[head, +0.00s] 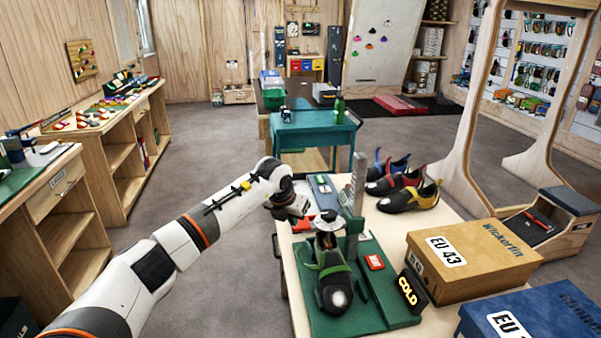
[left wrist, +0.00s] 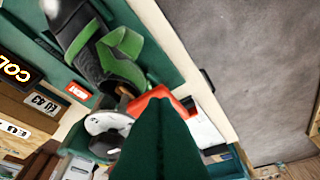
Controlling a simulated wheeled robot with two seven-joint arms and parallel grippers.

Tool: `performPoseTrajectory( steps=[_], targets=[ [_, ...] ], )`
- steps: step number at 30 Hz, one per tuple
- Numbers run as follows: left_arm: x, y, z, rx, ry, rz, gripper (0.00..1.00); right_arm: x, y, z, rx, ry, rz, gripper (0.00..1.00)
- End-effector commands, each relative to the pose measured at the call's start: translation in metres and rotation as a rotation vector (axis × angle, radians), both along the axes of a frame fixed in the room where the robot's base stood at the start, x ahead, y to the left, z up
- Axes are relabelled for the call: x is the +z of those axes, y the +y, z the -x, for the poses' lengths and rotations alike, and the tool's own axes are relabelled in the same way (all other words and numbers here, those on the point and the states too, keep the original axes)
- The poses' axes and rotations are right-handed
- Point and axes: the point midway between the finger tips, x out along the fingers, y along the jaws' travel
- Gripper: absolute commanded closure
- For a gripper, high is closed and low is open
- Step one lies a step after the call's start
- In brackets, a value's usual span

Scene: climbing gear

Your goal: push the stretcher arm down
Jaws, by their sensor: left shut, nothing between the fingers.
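A black shoe with a green strap (head: 334,284) lies on a green board (head: 384,310), toe toward me. A grey upright post (head: 355,192) stands beside its heel. A pale rounded piece with dark parts (head: 327,221), likely the stretcher arm's end, sits raised over the heel; it also shows in the left wrist view (left wrist: 107,125). My left gripper (head: 290,210) is left of and beyond that piece, apart from it in the head view. Its shut, empty fingers (left wrist: 160,112) show in the left wrist view, covering part of a red item. My right gripper is not in view.
A COLD sign (head: 410,291) and a red tag (head: 374,262) are right of the shoe. Shoeboxes (head: 470,262) fill the table's right side. Coloured climbing shoes (head: 408,195) stand behind the post. A teal cart (head: 312,130) stands farther back. Floor is clear left of the table.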

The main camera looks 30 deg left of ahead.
Motion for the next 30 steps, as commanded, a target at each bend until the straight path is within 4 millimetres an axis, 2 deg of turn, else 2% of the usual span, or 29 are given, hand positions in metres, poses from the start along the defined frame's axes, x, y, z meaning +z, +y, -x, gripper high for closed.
performPoseTrajectory(
  steps=[11,14,24,30],
  targets=[
    [0.004,-0.001,0.002,-0.001,-0.002,0.000,1.00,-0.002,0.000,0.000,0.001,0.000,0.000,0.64],
    [0.015,0.000,0.007,-0.001,-0.004,0.000,1.00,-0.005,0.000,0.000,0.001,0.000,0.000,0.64],
    [0.079,0.000,0.039,-0.001,-0.006,0.000,1.00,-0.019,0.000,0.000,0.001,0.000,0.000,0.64],
    [0.102,-0.001,0.050,-0.001,-0.003,0.000,1.00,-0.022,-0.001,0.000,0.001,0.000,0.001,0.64]
  ],
)
